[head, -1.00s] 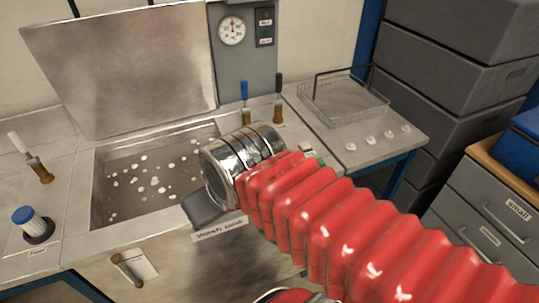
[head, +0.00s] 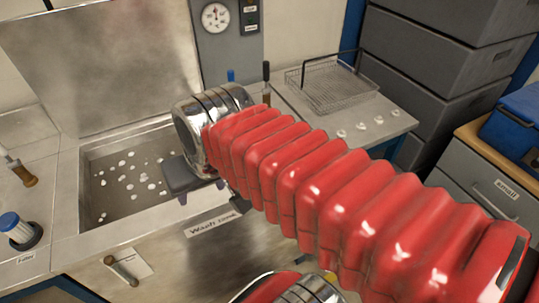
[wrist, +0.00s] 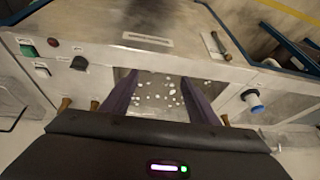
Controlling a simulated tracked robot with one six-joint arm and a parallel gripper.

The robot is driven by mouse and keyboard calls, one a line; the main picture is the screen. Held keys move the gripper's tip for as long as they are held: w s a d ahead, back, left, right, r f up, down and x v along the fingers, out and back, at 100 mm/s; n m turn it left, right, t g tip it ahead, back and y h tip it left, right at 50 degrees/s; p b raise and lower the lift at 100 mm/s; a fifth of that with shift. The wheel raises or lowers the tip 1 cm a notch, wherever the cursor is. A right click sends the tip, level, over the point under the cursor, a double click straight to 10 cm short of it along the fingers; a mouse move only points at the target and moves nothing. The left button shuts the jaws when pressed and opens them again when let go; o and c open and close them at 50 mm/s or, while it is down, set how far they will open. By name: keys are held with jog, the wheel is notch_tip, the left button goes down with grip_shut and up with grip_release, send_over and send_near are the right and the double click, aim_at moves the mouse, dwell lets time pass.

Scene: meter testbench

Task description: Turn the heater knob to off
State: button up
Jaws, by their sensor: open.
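A dark round knob (wrist: 80,63), likely the heater knob, sits on the bench's front in the wrist view, beside a white label too small to read. In the head view my red arm covers that part of the bench. My gripper (wrist: 160,82) shows two dark purple fingers spread apart with nothing between them. They lie in front of the basin in the picture, to the right of the knob and apart from it. In the head view only part of the gripper (head: 200,192) shows, near the basin's front edge.
A basin (head: 86,195) with white bits stands under a raised metal lid (head: 100,60). A green button (wrist: 28,51) and a red button (wrist: 52,42) are near the knob. A wire basket (head: 330,88), wooden-handled levers and a blue-capped fitting (head: 18,228) stand on the bench.

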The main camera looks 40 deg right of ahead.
jog(key=w+d+f+m+g+y, duration=0.1)
jog(key=w+d+f+m, duration=0.1)
jog(key=d+m, duration=0.9)
jog(key=w+d+f+m+g+y, duration=0.1)
jog(key=w+d+f+m+y, duration=0.1)
jog(key=d+m, duration=1)
jog(key=w+d, duration=0.1)
jog(key=d, duration=0.6)
jog(key=shift+w+d+y, duration=0.25)
jog(key=shift+w+y, duration=0.05)
jog(key=shift+w, duration=0.05)
jog(key=x, duration=1.4)
jog(key=shift+s+d, duration=0.1)
jog(key=shift+c, duration=0.2)
